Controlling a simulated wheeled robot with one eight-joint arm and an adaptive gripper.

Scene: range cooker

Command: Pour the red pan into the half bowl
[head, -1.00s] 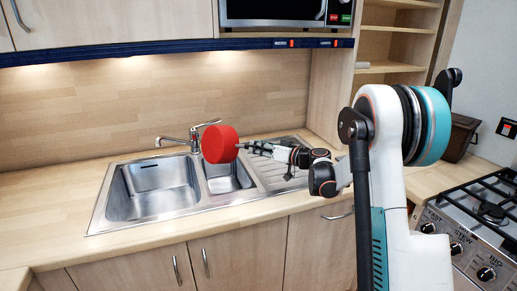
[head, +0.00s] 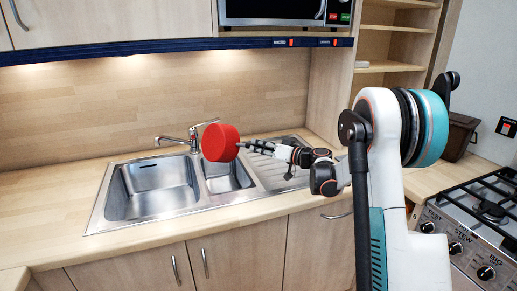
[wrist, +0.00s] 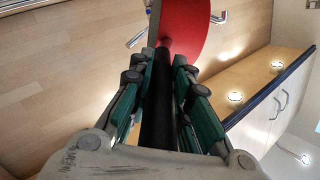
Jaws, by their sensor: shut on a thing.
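The red pan (head: 220,143) is tilted on its side in the head view, held above the half bowl (head: 226,174), the small basin of the steel sink. The pan hides part of the half bowl's back edge. My gripper (head: 243,146) is shut on the pan's handle, to the right of the pan. In the wrist view the dark handle (wrist: 158,105) runs between the fingers of my gripper (wrist: 164,75) up to the red pan (wrist: 190,28). The inside of the pan is not visible, and no falling contents can be seen.
The large sink basin (head: 152,190) lies left of the half bowl. The tap (head: 194,136) stands just behind the pan. A ribbed drainer (head: 275,172) is at the right, under my arm. The cooker (head: 480,225) is at far right. The left worktop (head: 50,215) is clear.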

